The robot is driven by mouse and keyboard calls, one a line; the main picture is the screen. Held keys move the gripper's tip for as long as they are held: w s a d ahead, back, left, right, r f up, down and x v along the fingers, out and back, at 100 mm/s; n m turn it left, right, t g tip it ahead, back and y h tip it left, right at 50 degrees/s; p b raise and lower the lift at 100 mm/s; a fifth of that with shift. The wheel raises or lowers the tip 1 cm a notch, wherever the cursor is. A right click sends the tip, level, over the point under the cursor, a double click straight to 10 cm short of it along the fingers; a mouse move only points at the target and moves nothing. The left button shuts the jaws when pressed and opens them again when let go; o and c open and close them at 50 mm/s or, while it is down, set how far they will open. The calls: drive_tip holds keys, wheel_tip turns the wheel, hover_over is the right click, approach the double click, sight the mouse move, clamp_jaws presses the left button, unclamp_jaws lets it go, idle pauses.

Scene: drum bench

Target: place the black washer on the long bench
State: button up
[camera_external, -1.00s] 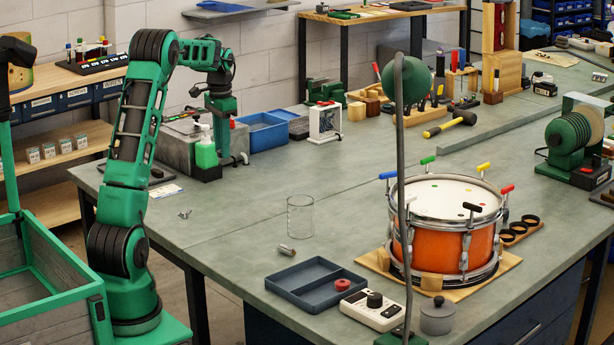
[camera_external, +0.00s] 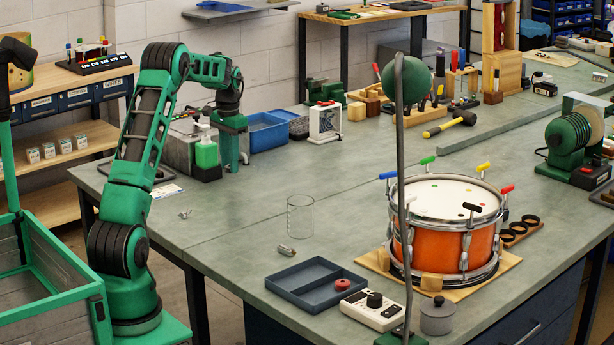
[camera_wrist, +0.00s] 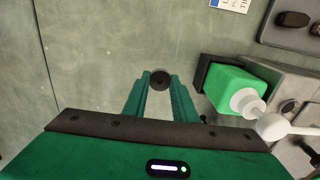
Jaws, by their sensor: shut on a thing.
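My gripper (camera_external: 232,168) is over the long bench (camera_external: 245,210), at its left side, pointing down next to the green bottle. In the wrist view, my gripper's two fingers (camera_wrist: 160,88) are closed on a small dark round piece, the black washer (camera_wrist: 160,78), held at the fingertips. The grey-green bench top (camera_wrist: 100,70) lies beneath it. I cannot tell how far the washer is above the bench. In the external view the washer is too small to make out.
A green bottle (camera_external: 206,153) with a white pump stands close beside my gripper; it also shows in the wrist view (camera_wrist: 236,90). A blue bin (camera_external: 268,132) is behind. A wing nut (camera_external: 185,214) and glass beaker (camera_external: 300,215) stand in front, with clear bench between.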

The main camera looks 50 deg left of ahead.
sight(236, 187)
drive_tip(key=shift+w+d+f, duration=0.5)
drive_tip(key=shift+w+f, duration=0.1)
drive_tip(key=shift+f, duration=1.9)
drive_tip(key=shift+f, duration=0.1)
drive_tip(key=o, duration=1)
